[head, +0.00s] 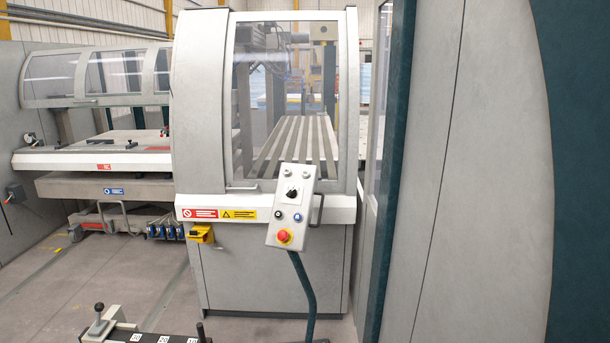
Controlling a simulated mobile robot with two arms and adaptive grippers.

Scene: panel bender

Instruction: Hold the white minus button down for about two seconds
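A grey control box (273,238) sits tilted on a dark curved post (305,285) in front of the machine. Two small pale buttons are at its top, a left one (289,173) and a right one (304,174). Their markings are too small to read, so I cannot tell which bears the minus. Neither of my grippers is in view, and nothing touches the box.
The machine's grey cabinet (260,270) with a clear door stands behind the box. A large grey panel (480,200) fills the right side. A lever (97,320) and a black labelled strip are at bottom left. Grey floor (130,275) is open at left.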

